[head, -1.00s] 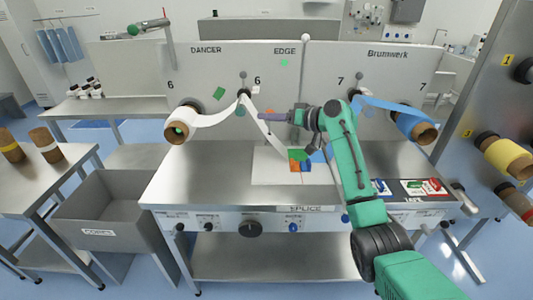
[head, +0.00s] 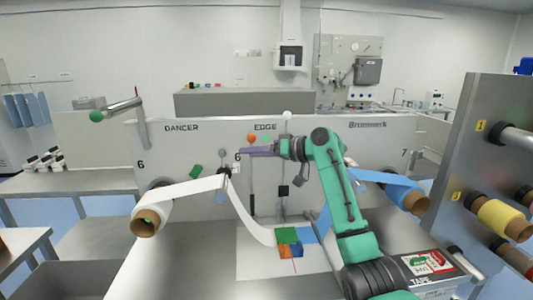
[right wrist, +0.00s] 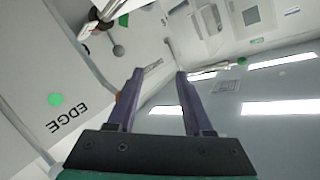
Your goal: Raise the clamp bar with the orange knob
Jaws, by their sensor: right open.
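The orange knob (head: 251,139) shows in the head view just below the EDGE label, against the grey panel. A thin dark upright bar (head: 252,188) stands below it; my gripper hides where the two might join. My right gripper (head: 243,153) is open and points left, its purple fingers just below the knob in the picture. I cannot tell whether they touch it. In the right wrist view the open fingers (right wrist: 158,72) have nothing between them. An orange patch (right wrist: 118,97) shows beside the left finger, mostly hidden by it. My left gripper is not in view.
A white web (head: 190,190) runs from the left roll past the panel to the splice table. A blue web (head: 385,186) comes from the right roll. Green and orange squares (head: 288,236) lie on the table. A roll rack (head: 480,150) stands at right.

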